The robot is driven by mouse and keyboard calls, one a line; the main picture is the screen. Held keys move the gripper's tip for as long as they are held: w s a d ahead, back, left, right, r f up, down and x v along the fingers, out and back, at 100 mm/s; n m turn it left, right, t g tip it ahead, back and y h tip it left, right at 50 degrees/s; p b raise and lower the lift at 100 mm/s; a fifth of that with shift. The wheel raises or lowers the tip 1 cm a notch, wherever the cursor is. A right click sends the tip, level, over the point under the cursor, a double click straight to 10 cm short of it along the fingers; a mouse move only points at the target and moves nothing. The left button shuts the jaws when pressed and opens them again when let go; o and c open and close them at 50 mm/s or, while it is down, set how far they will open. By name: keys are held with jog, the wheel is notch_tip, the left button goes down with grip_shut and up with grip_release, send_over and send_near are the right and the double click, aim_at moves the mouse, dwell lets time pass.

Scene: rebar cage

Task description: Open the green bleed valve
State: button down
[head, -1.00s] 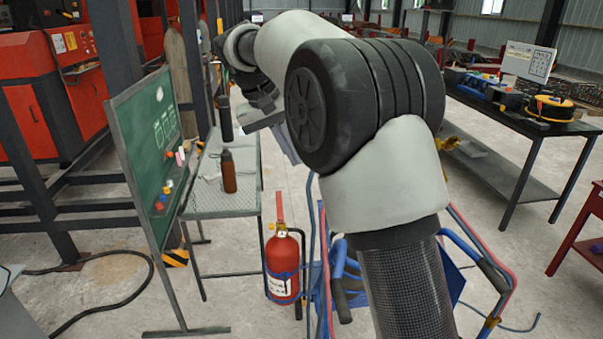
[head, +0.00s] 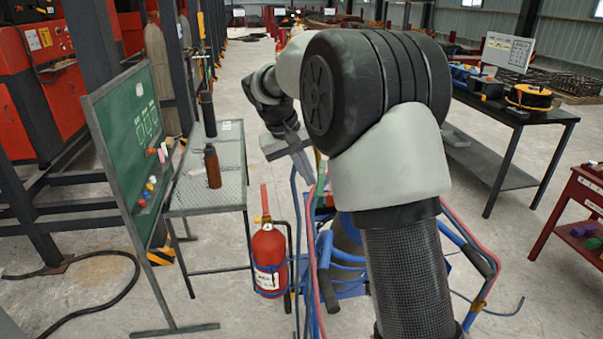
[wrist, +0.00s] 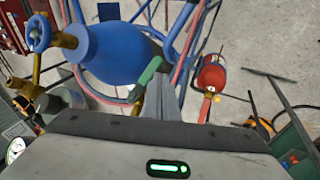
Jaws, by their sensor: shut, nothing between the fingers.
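A green lever (wrist: 148,72), which looks like the bleed valve's handle, shows in the wrist view beside a blue cylinder (wrist: 105,48). My gripper (wrist: 160,82) is shut and empty, its fingertips just right of the lever in that picture. I cannot tell whether they touch it. In the head view my gripper (head: 306,172) points down above the blue-framed cylinder cart (head: 350,277), left of my arm.
Red and blue hoses run around the cart. A red extinguisher (head: 269,258) stands at its left and also shows in the wrist view (wrist: 211,74). A mesh table (head: 215,188) with a brown bottle (head: 212,166) and a green board (head: 138,140) stand further left. A blue handwheel (wrist: 39,33) is at upper left.

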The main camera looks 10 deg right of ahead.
jog(key=shift+f, duration=0.1)
jog(key=shift+s+d+f+n+t+h+b, duration=0.35)
jog(key=shift+n+h+b, duration=0.2)
jog(key=shift+b, duration=0.2)
jog(key=shift+r, duration=0.1)
jog(key=shift+r+p, duration=0.65)
jog(key=shift+r, duration=0.05)
jog(key=shift+a, duration=0.1)
